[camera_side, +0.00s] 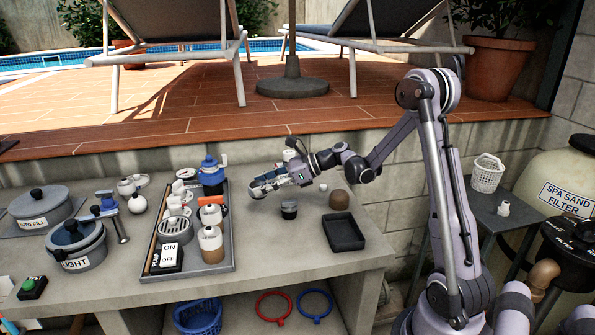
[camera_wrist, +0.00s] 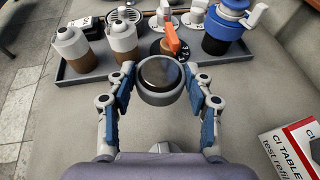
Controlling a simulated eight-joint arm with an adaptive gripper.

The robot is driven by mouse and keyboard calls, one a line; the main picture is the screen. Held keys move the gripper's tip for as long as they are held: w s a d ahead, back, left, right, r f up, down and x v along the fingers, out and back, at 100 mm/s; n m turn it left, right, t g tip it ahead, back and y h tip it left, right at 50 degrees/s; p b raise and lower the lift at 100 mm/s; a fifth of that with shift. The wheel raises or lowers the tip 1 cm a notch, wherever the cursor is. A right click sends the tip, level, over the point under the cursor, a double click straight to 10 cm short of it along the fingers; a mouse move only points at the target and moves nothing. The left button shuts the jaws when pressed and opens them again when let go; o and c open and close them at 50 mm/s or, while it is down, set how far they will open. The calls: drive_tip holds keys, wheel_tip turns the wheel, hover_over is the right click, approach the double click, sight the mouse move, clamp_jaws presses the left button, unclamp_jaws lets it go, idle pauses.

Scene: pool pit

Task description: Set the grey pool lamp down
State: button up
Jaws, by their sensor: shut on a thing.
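The grey pool lamp (camera_wrist: 160,80) is a round grey ring with a dark, shiny face. In the wrist view it sits between the two blue-padded fingers of my gripper (camera_wrist: 160,88), which is shut on it. In the side view my gripper (camera_side: 260,188) reaches left, low over the counter (camera_side: 300,262), just right of the long grey tray (camera_side: 232,245). There the fingers mostly hide the lamp. I cannot tell whether the lamp touches the counter.
The long tray holds bottles, a valve with an orange handle (camera_wrist: 172,34) and a blue container (camera_wrist: 228,28). A dark-topped cup (camera_side: 289,210), a brown dome (camera_side: 339,200) and an empty black tray (camera_side: 344,232) stand nearby. A red-and-white box (camera_wrist: 292,150) lies right in the wrist view.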

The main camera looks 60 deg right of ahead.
drive_tip(key=w+d+r+m+t+h, duration=0.2)
drive_tip(key=w+d+m+h, duration=0.5)
drive_tip(key=w+d, duration=0.3)
drive_tip(key=shift+h, duration=0.3)
drive_tip(key=shift+w+a+f, duration=0.2)
drive_tip(key=shift+w+f, duration=0.05)
drive_tip(key=shift+f, duration=1.35)
drive_tip(key=shift+w+a+f, duration=0.15)
drive_tip(key=shift+w+f, duration=0.15)
drive_tip(key=shift+f, duration=1.25)
drive_tip(key=shift+w+a+f, duration=0.2)
drive_tip(key=shift+w+f, duration=0.05)
drive_tip(key=shift+f, duration=1.35)
drive_tip(key=o, duration=1.3)
drive_tip(key=shift+f, duration=0.1)
